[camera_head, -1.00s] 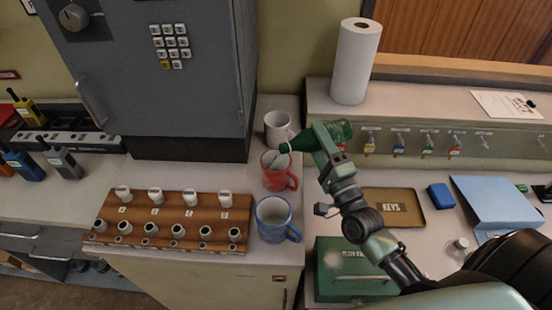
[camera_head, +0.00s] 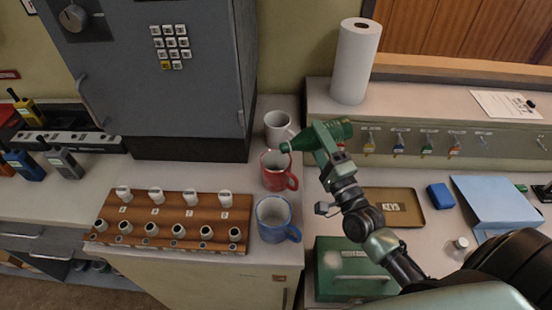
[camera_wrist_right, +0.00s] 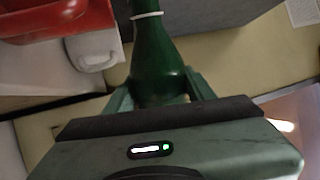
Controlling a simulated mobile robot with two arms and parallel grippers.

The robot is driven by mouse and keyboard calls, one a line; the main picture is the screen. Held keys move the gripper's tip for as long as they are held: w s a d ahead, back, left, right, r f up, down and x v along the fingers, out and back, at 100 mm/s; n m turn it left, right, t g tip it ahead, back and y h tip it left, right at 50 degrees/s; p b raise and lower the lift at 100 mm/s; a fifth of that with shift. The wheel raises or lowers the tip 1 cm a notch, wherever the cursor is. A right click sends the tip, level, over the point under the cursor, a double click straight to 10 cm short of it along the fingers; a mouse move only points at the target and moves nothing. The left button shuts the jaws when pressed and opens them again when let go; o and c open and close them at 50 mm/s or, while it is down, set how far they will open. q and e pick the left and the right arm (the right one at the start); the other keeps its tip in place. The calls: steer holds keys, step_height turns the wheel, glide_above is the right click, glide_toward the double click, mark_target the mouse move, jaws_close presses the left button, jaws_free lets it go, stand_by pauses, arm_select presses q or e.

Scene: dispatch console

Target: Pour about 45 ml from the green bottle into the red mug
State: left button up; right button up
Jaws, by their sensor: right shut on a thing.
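The green bottle (camera_head: 302,141) is tilted almost level, its mouth pointing left and slightly down, above the right rim of the red mug (camera_head: 275,178). My right gripper (camera_head: 322,146) is shut on the bottle's body. In the right wrist view my right gripper (camera_wrist_right: 160,95) has a finger on each side of the bottle (camera_wrist_right: 155,55), which has a pale ring on its neck. The red mug (camera_wrist_right: 55,20) is partly cut off at the top left there. The red mug stands upright on the counter. No stream shows at the mouth, and the liquid level is unclear. My left gripper is out of view.
A white mug (camera_head: 277,124) stands behind the red mug and a blue mug (camera_head: 271,232) in front. A wooden rack (camera_head: 180,238) is at left. A grey cabinet (camera_head: 200,95) rises behind. A green box (camera_head: 345,262) and a key tray (camera_head: 412,202) lie right.

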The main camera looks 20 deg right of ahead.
steer(key=shift+r+n+p, duration=0.3)
steer(key=shift+r+n, duration=0.05)
steer(key=shift+n, duration=0.15)
stand_by(0.6)
steer(key=shift+f+m+b, duration=0.6)
steer(key=shift+f+b, duration=0.2)
steer(key=m, duration=0.1)
steer(key=m+h, duration=0.1)
steer(key=m, duration=0.1)
steer(key=shift+d+m, duration=0.25)
steer(key=shift+m, duration=0.05)
steer(key=shift+d+f+m+h+b, duration=0.25)
steer(key=shift+f+m+h+b, duration=0.25)
steer(key=shift+m, duration=0.2)
steer(key=shift+f+m, duration=0.15)
steer(key=shift+m, duration=0.45)
steer(key=shift+a, duration=0.1)
steer(key=shift+f, duration=0.1)
